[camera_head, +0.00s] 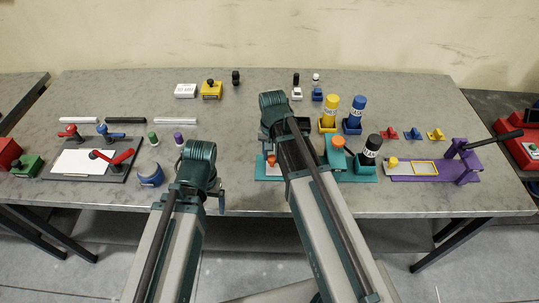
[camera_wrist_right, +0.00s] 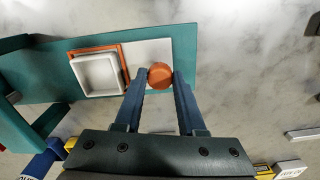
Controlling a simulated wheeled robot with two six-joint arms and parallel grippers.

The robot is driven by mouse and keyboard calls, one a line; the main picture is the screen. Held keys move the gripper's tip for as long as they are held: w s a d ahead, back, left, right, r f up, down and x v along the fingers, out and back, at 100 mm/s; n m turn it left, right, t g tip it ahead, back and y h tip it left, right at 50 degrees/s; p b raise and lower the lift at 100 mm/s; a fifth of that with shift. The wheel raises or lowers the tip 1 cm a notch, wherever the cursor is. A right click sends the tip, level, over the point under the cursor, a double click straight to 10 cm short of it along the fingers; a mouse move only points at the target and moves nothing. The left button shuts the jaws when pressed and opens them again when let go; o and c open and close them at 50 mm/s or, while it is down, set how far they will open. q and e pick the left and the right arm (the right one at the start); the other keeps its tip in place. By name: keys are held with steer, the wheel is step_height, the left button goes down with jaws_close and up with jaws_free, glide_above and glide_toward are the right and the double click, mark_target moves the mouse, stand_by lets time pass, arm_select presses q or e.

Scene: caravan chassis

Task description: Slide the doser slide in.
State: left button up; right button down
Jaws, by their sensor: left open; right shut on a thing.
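The doser slide shows in the right wrist view as an orange-rimmed white tray (camera_wrist_right: 99,75) on a pale plate, with a round orange knob (camera_wrist_right: 160,75) at its right end. It lies on the doser's teal base (camera_wrist_right: 188,45). My right gripper (camera_wrist_right: 162,76) is shut on the knob, one blue finger on each side. In the head view, the knob (camera_head: 271,160) shows beside my right arm, which hides much of the slide. The doser's teal body with an orange top (camera_head: 338,141) stands to the right. My left gripper (camera_head: 198,160) is open and apart from the doser; its fingertips are hard to make out.
Yellow (camera_head: 330,112), blue (camera_head: 355,114) and black (camera_head: 371,148) bottles stand near the doser. A purple press (camera_head: 465,160) is at the right. A dark board with a white sheet (camera_head: 84,161) lies at the left, beside a blue stand (camera_head: 150,176).

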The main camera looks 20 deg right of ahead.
steer(key=s+d, duration=0.1)
steer(key=d, duration=0.2)
steer(key=s+d, duration=0.1)
steer(key=d, duration=0.3)
steer(key=s+d, duration=0.1)
steer(key=d, duration=0.3)
steer(key=shift+s, duration=0.1)
steer(key=shift+d, duration=0.1)
steer(key=c, duration=0.8)
jaws_free()
steer(key=shift+d, duration=0.1)
steer(key=shift+c, duration=0.2)
steer(key=o, duration=0.3)
steer(key=shift+d, duration=0.1)
steer(key=shift+o, duration=0.2)
steer(key=shift+r, duration=0.1)
